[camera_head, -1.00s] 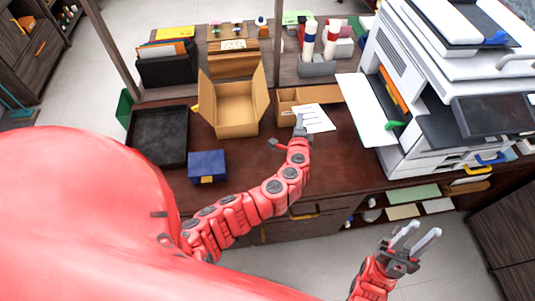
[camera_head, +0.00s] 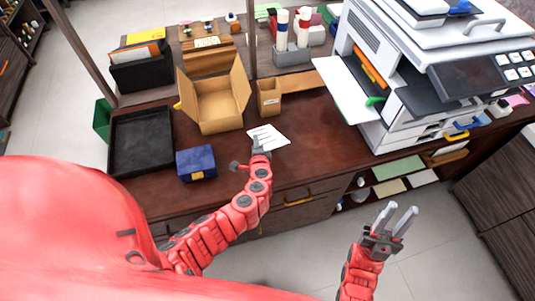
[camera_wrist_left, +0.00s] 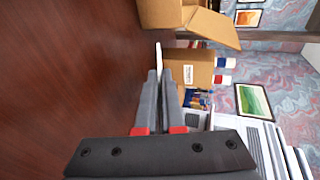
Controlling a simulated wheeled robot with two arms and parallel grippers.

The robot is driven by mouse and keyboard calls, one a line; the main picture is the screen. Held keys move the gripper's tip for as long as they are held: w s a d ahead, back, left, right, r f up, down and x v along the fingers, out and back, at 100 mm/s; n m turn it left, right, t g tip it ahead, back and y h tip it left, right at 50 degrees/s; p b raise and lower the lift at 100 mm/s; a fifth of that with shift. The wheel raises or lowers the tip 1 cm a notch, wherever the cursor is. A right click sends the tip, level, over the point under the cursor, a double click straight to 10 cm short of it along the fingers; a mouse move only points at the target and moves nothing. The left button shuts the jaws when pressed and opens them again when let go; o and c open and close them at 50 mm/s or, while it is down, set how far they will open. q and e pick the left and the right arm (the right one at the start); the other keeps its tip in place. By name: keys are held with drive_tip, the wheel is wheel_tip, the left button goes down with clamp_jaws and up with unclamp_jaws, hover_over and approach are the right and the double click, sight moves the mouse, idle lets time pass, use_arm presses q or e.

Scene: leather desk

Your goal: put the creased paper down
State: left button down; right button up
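The creased paper (camera_head: 272,138) is a small white sheet with dark marks, over the desk in front of the small brown box in the head view. My left gripper (camera_head: 260,145) is shut on its near edge. In the left wrist view the closed fingers (camera_wrist_left: 161,80) hold the paper (camera_wrist_left: 158,56), seen edge-on as a thin white strip. I cannot tell whether the paper touches the desk. My right gripper (camera_head: 398,220) is open and empty, off the desk's front edge.
A small brown box (camera_head: 269,103) and an open cardboard box (camera_head: 222,105) stand behind the paper. A blue box (camera_head: 196,163) and black tray (camera_head: 115,165) are to the left. A printer (camera_head: 400,135) stands right. Bare dark desk (camera_head: 315,140) lies right of the paper.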

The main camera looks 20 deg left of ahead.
use_arm(q)
wheel_tip(320, 180, down, 5)
drive_tip(key=b, duration=0.3)
drive_tip(key=shift+r, duration=0.2)
drive_tip(key=c, duration=1.2)
unclamp_jaws()
drive_tip(key=shift+r, duration=0.1)
drive_tip(key=v, duration=0.8)
